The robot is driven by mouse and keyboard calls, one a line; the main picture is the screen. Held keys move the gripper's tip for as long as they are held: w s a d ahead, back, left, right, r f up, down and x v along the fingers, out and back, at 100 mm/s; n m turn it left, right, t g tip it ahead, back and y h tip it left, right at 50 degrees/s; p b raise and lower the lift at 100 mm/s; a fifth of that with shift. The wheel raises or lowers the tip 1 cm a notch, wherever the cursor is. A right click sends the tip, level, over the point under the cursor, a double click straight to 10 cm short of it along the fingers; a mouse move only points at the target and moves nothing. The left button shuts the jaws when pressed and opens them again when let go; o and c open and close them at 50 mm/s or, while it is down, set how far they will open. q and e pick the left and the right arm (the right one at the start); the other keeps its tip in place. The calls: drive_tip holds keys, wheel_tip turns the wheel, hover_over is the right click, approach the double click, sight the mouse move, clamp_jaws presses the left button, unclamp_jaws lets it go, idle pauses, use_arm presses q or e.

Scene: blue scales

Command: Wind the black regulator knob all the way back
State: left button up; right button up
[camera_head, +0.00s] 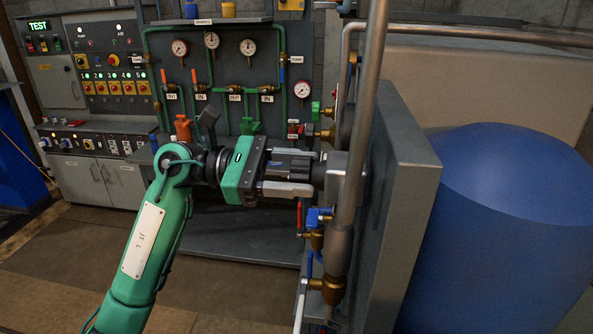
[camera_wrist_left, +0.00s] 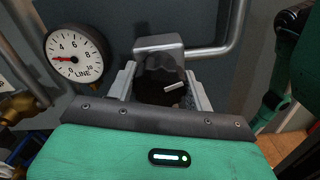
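The black regulator knob (camera_wrist_left: 160,75) faces the left wrist camera, with a pale pointer bar on its lower right. It sits in front of a grey metal body (camera_wrist_left: 158,44) on the panel. In the head view the knob (camera_head: 299,170) is mostly covered by my fingers. My left gripper (camera_head: 292,172) lies level and points right at the knob. Its two pale fingers stand on either side of the knob, also in the wrist view (camera_wrist_left: 160,90). Whether they touch it is unclear. My right gripper is in neither view.
A thick vertical pipe (camera_head: 362,130) runs close past the regulator. Valves with red and blue levers (camera_head: 318,215) sit just below the gripper. A large blue tank (camera_head: 510,230) stands right of the grey panel (camera_head: 405,190).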

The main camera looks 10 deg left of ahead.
use_arm(q)
drive_tip(key=c, duration=0.3)
drive_tip(key=shift+f+n+b, duration=0.1)
drive_tip(key=shift+n+b, duration=0.3)
drive_tip(key=shift+n, duration=0.4)
drive_tip(key=n, duration=0.4)
drive_tip(key=shift+w, duration=0.1)
drive_tip(key=o, duration=1)
drive_tip(key=shift+c, duration=0.2)
